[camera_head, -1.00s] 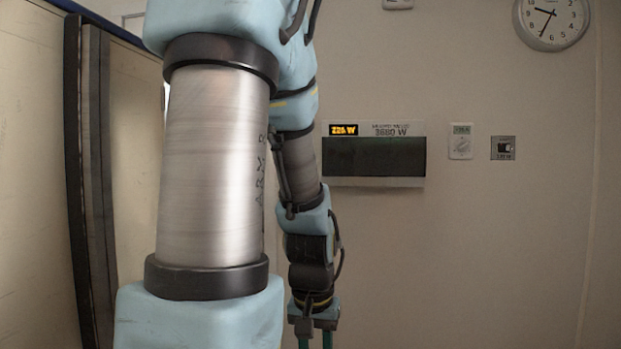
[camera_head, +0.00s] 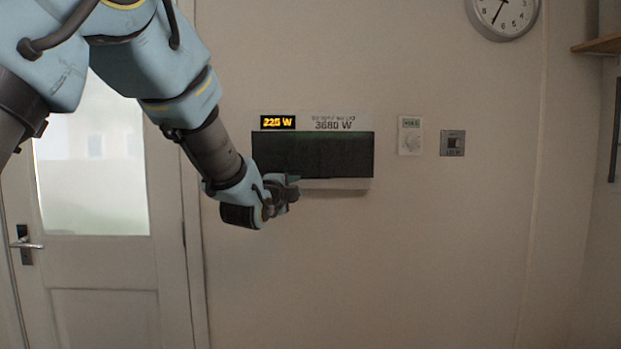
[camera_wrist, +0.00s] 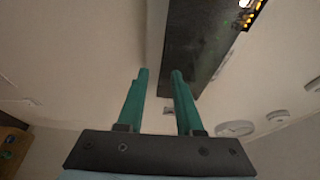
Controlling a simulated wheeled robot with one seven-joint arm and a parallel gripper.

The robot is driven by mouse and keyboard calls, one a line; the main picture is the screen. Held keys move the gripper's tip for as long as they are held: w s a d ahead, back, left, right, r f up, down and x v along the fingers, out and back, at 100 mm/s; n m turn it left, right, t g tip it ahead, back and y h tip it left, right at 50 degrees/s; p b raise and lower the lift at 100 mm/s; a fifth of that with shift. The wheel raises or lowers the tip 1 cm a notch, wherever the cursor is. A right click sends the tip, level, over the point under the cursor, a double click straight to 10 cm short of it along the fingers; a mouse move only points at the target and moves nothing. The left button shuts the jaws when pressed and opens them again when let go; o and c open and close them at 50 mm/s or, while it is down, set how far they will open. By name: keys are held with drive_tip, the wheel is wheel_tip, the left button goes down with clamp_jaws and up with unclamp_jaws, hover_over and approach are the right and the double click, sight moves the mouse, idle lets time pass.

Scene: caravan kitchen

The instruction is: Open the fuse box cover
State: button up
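The fuse box is a white wall box with a dark, see-through-looking cover (camera_head: 325,153) that lies down over its front. A pale strip of the box (camera_head: 340,184) shows below the cover. In the head view my gripper (camera_head: 294,181) is at the cover's lower left edge, pointing right. In the wrist view my gripper (camera_wrist: 159,73) has its two green fingers apart with nothing seen held between them. The dark cover (camera_wrist: 200,40) rises beyond the right fingertip, and the pale strip is beyond the gap. Contact cannot be told.
An orange display (camera_head: 278,122) reading about 225 W sits above the cover. A clock (camera_head: 502,14) hangs above. A glazed door (camera_head: 92,165) is at left. The wall below is clear.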

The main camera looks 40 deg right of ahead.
sight(313, 178)
drive_tip(key=p+x, duration=0.1)
drive_tip(key=x, duration=0.2)
drive_tip(key=p+x, duration=0.2)
drive_tip(key=x, duration=0.1)
drive_tip(key=s+p+x, duration=0.1)
drive_tip(key=x, duration=0.2)
drive_tip(key=shift+w+d+r+p, duration=0.2)
drive_tip(key=shift+d+r+p, duration=0.15)
drive_tip(key=shift+d, duration=0.2)
drive_tip(key=shift+w+d+f, duration=0.1)
drive_tip(key=shift+w+d, duration=0.15)
drive_tip(key=shift+d, duration=0.35)
drive_tip(key=shift+c, duration=0.2)
clamp_jaws()
